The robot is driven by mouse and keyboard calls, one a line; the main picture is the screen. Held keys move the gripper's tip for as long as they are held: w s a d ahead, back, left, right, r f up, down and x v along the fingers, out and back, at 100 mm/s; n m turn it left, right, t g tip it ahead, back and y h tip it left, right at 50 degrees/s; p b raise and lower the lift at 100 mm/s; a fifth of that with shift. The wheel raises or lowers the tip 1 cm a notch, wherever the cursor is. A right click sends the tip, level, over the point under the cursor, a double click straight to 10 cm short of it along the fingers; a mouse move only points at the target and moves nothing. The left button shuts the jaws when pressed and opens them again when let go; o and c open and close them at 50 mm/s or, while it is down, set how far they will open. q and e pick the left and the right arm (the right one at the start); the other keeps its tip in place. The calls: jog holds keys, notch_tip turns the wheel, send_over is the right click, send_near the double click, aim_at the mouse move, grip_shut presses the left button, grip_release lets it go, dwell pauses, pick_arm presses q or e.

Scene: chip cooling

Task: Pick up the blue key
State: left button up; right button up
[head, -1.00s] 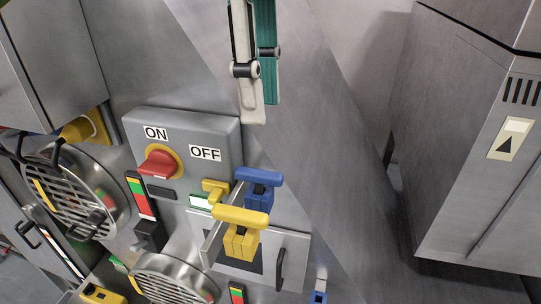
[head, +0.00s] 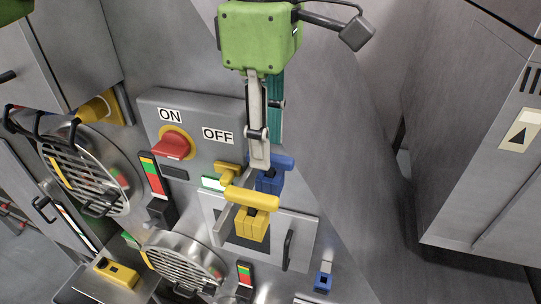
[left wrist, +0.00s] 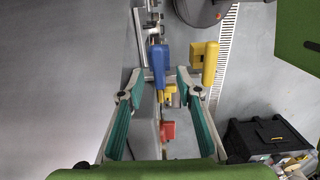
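The blue key (head: 270,182) has a wide T-shaped handle and stands beside the yellow key (head: 252,222) on the front of the grey panel. In the left wrist view the blue key (left wrist: 164,62) lies between and just beyond the fingertips of my left gripper (left wrist: 163,82). That gripper is open, with teal pads facing each other and nothing between them. In the head view my left gripper (head: 262,160) comes down from above, its fingertips overlapping the key's handle. I cannot tell whether they touch. My right gripper is not in view.
A larger yellow key (left wrist: 203,62) stands close on the right in the wrist view. A red rotary switch (head: 172,147) on a grey box (head: 200,103) and a small yellow handle (head: 229,173) are near on the left. A grey cabinet (head: 465,150) stands at right.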

aim_at(270, 172)
pick_arm(q)
notch_tip(270, 172, down, 3)
jog(key=shift+f+p, duration=0.1)
jog(key=shift+p, duration=0.65)
jog(key=shift+f, duration=0.3)
grip_shut()
jog(key=shift+r, duration=0.1)
